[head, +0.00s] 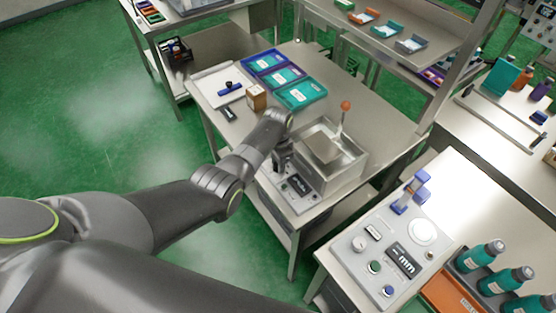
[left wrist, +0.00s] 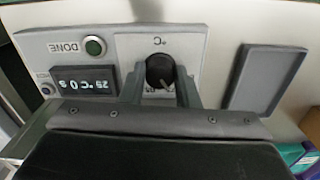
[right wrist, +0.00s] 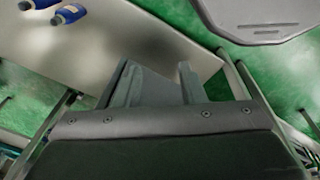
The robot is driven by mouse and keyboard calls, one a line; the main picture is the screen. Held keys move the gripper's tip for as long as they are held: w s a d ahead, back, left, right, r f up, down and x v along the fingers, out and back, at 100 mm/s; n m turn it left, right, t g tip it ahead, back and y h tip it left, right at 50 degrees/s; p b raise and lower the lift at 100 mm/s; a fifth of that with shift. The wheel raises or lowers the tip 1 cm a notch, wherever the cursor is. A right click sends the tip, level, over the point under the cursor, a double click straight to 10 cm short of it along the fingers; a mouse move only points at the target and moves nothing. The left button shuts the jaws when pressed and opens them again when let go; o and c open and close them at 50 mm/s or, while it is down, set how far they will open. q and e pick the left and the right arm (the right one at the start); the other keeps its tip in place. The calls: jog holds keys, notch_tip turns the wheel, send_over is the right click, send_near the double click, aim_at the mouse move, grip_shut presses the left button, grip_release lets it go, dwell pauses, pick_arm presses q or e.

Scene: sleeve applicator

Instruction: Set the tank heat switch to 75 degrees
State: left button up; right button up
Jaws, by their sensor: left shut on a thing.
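The tank heat switch is a round black knob (left wrist: 160,71) on a light plate marked °C, seen in the left wrist view. My left gripper (left wrist: 160,88) is shut on the knob, with one finger on each side. A pale pointer line shows on the knob; the scale beside it is partly hidden by the fingers. The display (left wrist: 84,80) appears upside down, with a °C value in the twenties and 0 s. In the head view my left gripper (head: 283,160) is at the panel of the metal tank (head: 350,177). My right gripper (right wrist: 155,85) is open and empty in the right wrist view.
A green button (left wrist: 95,46) marked DONE is beside the knob. An orange-tipped lever (head: 345,106) stands at the tank. Colored trays (head: 302,94) lie behind on the same table. Another panel (head: 385,255) and teal bottles (head: 481,254) are at right.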

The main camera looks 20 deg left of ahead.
pick_arm(q)
jog(key=shift+m, duration=0.9)
jog(key=o, duration=1)
jog(key=shift+c, duration=0.2)
jog(key=shift+r, duration=0.1)
jog(key=shift+r+p, duration=0.3)
jog(key=shift+r, duration=0.35)
notch_tip(320, 180, up, 16)
jog(key=b, duration=0.2)
jog(key=shift+f, duration=0.1)
